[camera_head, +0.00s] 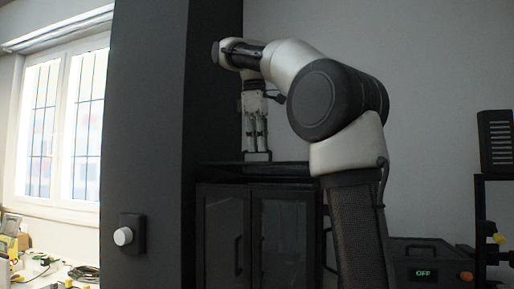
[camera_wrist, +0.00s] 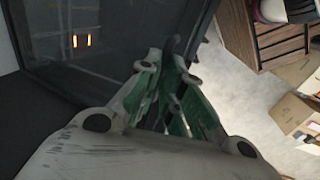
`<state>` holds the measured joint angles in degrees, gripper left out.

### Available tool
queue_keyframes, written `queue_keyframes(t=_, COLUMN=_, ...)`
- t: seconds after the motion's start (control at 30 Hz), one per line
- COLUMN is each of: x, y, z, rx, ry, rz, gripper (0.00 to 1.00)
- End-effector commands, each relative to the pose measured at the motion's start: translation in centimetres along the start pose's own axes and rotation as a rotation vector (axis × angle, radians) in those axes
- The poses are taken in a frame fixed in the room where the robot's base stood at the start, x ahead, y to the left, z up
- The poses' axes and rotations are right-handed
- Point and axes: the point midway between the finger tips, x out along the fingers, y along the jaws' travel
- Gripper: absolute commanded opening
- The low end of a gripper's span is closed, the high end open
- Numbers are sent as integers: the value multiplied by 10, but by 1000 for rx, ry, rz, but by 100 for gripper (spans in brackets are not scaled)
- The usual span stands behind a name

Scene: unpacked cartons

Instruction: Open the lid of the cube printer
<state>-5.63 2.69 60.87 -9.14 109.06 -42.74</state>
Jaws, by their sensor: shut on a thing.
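The cube printer (camera_head: 222,235) is a black, box-shaped machine with glazed front doors, beside the tall dark column. Its flat dark lid (camera_head: 285,170) lies on top and looks about level. In the wrist view the lid's dark glass (camera_wrist: 110,50) fills the upper left, with two small orange lights showing in it. My gripper (camera_head: 257,152) points down at the lid's top. Its green-padded fingers (camera_wrist: 178,60) are close together at the lid's edge, shut on the lid. The exact contact at the fingertips is hidden.
A black case marked OFF (camera_head: 425,274) stands right of the printer, near a black rack (camera_head: 481,215). A round white knob (camera_head: 123,236) sits on the column. The wrist view shows a wooden slatted crate (camera_wrist: 262,38), cartons (camera_wrist: 290,113) and pale open floor (camera_wrist: 230,90).

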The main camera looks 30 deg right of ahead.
Motion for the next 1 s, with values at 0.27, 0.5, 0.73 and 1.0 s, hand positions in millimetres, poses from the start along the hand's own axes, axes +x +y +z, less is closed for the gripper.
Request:
queue_keyframes(t=0.27, x=1, y=2, z=0, rx=1, ry=-1, rz=3, gripper=31)
queue_keyframes(t=0.5, x=1, y=1, z=0, rx=1, ry=-1, rz=2, gripper=31)
queue_keyframes(t=0.73, x=2, y=0, z=0, rx=0, ry=-1, rz=1, gripper=31)
queue_keyframes(t=1.0, x=24, y=-10, z=0, rx=-1, ry=-3, rz=0, gripper=31)
